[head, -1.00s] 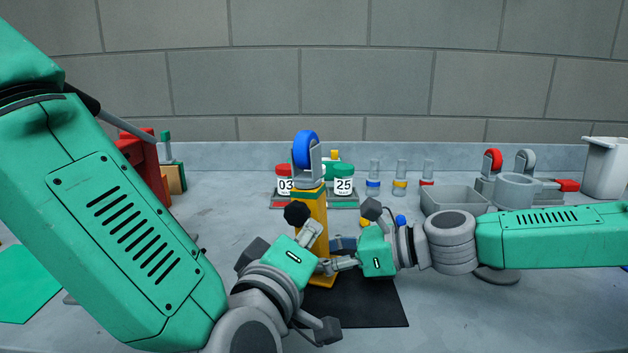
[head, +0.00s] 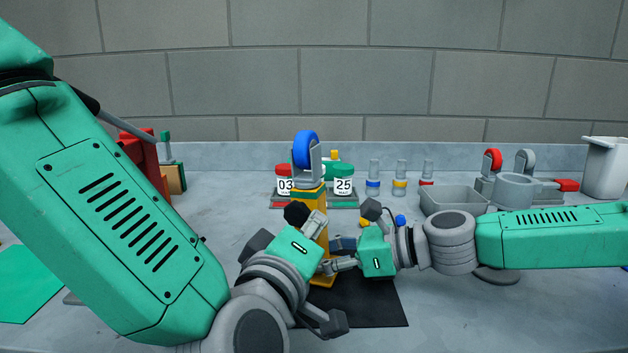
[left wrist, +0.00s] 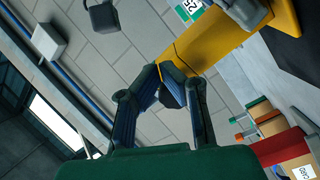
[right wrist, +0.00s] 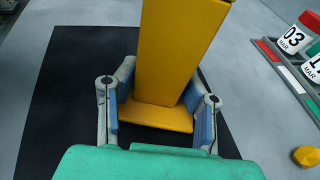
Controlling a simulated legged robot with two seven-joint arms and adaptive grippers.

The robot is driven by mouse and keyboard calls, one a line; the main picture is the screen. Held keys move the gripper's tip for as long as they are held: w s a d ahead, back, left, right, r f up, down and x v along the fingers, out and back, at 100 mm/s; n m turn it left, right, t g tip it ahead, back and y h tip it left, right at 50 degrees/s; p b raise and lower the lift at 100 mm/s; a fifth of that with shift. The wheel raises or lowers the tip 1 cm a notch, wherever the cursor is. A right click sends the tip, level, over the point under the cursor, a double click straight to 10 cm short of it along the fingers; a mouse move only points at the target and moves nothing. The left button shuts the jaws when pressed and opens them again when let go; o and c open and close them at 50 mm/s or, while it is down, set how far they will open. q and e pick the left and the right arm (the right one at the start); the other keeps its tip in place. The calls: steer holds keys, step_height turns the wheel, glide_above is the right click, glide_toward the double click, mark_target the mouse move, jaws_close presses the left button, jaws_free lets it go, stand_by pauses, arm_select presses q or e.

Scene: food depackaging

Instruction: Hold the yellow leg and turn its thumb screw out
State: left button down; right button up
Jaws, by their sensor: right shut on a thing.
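The yellow leg (head: 318,214) stands upright, with a blue caster wheel (head: 305,149) in a grey fork on top. My right gripper (right wrist: 158,118) is shut on the yellow leg low down, a finger on each side, just above its foot plate. In the left wrist view, the black thumb screw (left wrist: 173,94) shows at the leg's end, partly hidden by fingers. My left gripper (left wrist: 166,82) has its fingertips close around the thumb screw; whether they press on it is unclear.
The leg stands on a black mat (head: 375,307). Behind are jars marked 03 (head: 284,186) and 25 (head: 344,187), and several small vials. A grey tray (head: 452,204) and a white bin (head: 605,168) are at the right. A red fixture (head: 143,163) is at the left.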

arm_select(q)
steer(key=v, duration=0.6)
steer(key=shift+d, duration=0.35)
steer(key=shift+s+f, duration=0.1)
steer(key=w+f, duration=0.2)
steer(key=w, duration=0.4)
steer(key=shift+d+f, duration=0.15)
steer(key=shift+d, duration=0.1)
stand_by(0.4)
steer(key=shift+w+a+r, duration=0.2)
steer(key=shift+a+r, duration=0.15)
steer(key=shift+r, duration=0.25)
stand_by(1.1)
steer(key=shift+d+r, duration=0.15)
steer(key=shift+d, duration=0.05)
